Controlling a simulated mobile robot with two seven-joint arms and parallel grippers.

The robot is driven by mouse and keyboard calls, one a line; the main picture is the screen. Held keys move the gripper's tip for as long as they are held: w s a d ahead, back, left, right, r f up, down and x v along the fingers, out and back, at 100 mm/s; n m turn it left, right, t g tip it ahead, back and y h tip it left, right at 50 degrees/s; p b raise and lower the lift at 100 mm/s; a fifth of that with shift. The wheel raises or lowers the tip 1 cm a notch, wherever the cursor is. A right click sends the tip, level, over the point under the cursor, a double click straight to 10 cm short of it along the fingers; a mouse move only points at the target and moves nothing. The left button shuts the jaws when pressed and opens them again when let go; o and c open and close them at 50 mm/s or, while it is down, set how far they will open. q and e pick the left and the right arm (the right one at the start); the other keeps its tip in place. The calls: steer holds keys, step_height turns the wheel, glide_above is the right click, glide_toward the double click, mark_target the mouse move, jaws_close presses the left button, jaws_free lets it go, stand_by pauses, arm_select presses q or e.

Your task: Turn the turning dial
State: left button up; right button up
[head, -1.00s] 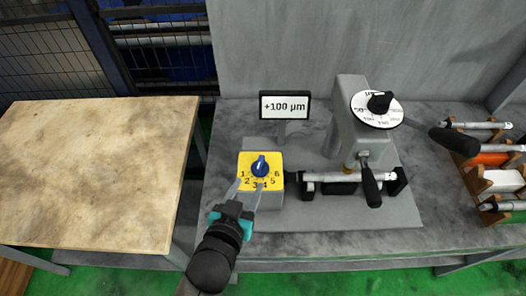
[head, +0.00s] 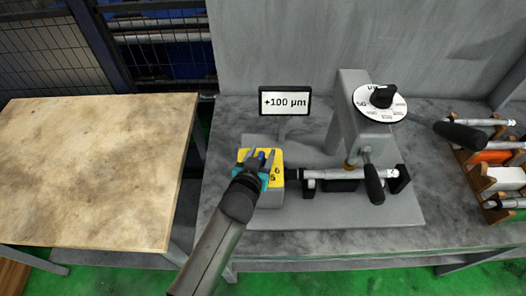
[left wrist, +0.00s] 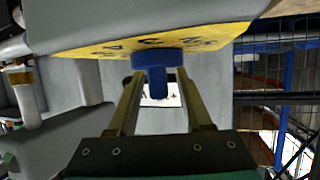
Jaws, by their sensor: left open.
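A yellow-faced box (head: 275,174) with printed numbers sits on the grey bench and carries a blue dial knob (head: 262,154). My left gripper (head: 262,155) is over the box face, with its fingers at the knob. In the left wrist view, the blue knob (left wrist: 157,66) shows between the two open fingers (left wrist: 157,78), and I see a gap on each side of its stem. My gripper hides most of the numbers in the head view. A second, black knob (head: 381,96) stands on a white scale disc on the grey machine. My right gripper is not in view.
A display (head: 285,102) reading "+100 µm" stands behind the box. Right of the box, a metal shaft (head: 345,175) lies across supports beside a black-handled lever (head: 373,184). A wooden rack (head: 465,160) stands far right. A wooden table (head: 95,170) at left is bare.

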arm_select(q)
steer(key=shift+x, duration=0.85)
jaws_close()
